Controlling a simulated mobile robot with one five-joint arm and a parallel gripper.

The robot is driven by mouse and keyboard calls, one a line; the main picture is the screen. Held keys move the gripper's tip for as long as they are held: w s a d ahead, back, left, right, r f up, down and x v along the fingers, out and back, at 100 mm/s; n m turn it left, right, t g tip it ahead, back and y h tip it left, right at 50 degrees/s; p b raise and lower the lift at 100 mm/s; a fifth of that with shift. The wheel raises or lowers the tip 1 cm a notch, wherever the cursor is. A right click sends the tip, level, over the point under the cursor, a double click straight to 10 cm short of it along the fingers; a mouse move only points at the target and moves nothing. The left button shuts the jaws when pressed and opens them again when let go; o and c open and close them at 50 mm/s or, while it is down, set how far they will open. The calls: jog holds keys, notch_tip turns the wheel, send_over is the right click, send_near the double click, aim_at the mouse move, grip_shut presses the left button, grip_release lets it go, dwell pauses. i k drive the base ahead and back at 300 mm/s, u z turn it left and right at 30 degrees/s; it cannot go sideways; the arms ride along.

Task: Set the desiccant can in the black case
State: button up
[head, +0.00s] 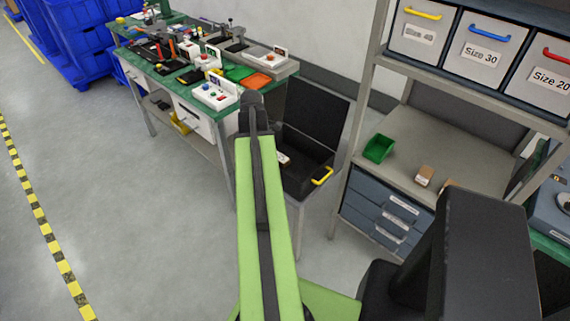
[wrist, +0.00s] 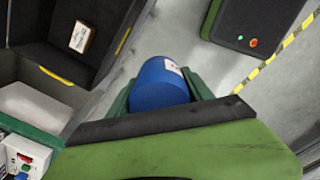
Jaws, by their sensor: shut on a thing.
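My gripper (wrist: 160,92) is shut on a blue can (wrist: 158,84), the desiccant can, which has a white label at its end. In the wrist view the can is tilted between the two green fingers. The black case (wrist: 40,60) lies at the upper left of that view, apart from the can. In the head view the case (head: 299,185) stands open beside the green-topped bench, its dark lid (head: 318,108) raised and a yellow handle in front. A small labelled box (wrist: 80,37) lies inside the case. My arm hides the can in the head view.
The green-topped bench (head: 186,88) holds several devices, including a white button box (head: 215,93). A grey shelf rack (head: 362,115) stands right of the case, with a green bin (head: 379,148) and drawers. Blue crates (head: 70,35) are at the back left. The left floor is clear.

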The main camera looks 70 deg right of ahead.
aim_at(302, 176)
jog(key=z, duration=0.55)
jog(key=i, duration=0.95)
jog(key=z, duration=0.5)
jog(key=k, duration=0.75)
jog(key=z, duration=0.2)
jog(key=i, duration=0.75)
